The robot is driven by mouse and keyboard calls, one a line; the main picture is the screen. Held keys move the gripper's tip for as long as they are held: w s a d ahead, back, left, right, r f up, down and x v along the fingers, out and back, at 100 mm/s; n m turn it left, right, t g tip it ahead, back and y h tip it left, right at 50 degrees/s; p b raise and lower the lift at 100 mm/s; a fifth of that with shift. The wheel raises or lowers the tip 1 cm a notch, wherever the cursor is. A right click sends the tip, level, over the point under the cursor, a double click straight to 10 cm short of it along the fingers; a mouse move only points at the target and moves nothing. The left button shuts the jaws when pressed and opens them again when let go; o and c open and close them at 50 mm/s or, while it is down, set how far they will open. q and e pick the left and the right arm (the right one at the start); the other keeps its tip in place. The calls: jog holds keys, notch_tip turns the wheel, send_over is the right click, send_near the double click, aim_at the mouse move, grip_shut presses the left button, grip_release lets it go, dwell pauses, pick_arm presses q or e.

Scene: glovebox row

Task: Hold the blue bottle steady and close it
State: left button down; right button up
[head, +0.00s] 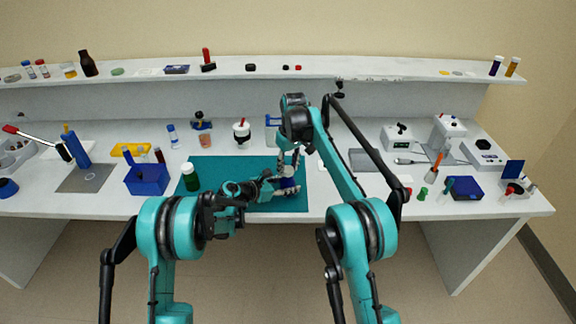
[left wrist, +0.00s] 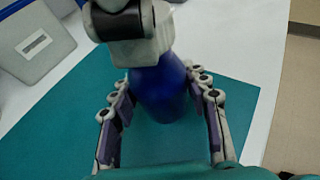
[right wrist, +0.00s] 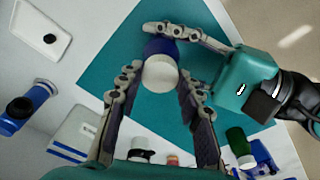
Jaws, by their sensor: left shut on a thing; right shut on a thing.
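The blue bottle (head: 289,184) stands upright at the right part of the teal mat (head: 236,172). It also shows in the left wrist view (left wrist: 160,96). My left gripper (head: 278,187) is shut on its body from the left side. A white cap (right wrist: 160,73) sits on or right over the bottle's top in the right wrist view. My right gripper (head: 292,164) reaches down from above and is shut on the white cap. Its fingers (right wrist: 158,80) are on both sides of the cap. I cannot tell whether the cap is fully seated, because the fingers hide the neck.
A green bottle (head: 190,178) stands at the mat's left edge, near my left arm. A blue box (head: 147,179) with tubes is further left. A grey plate (head: 370,160) lies right of the mat. Balances and small devices fill the right side; a shelf runs behind.

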jog(key=shift+f, duration=0.2)
jog(key=m, duration=0.4)
jog(key=shift+a+m+h, duration=0.1)
jog(key=shift+m+h, duration=0.2)
jog(key=shift+m, duration=0.1)
jog(key=m, duration=0.7)
jog(key=shift+a+h, duration=0.1)
jog(key=shift+h, duration=0.3)
jog(key=m, duration=0.7)
jog(key=shift+w+h, duration=0.1)
jog(key=shift+h, duration=0.2)
jog(key=m+g, duration=0.1)
jog(key=m, duration=0.4)
jog(key=o, duration=1.4)
jog(key=shift+c, duration=0.2)
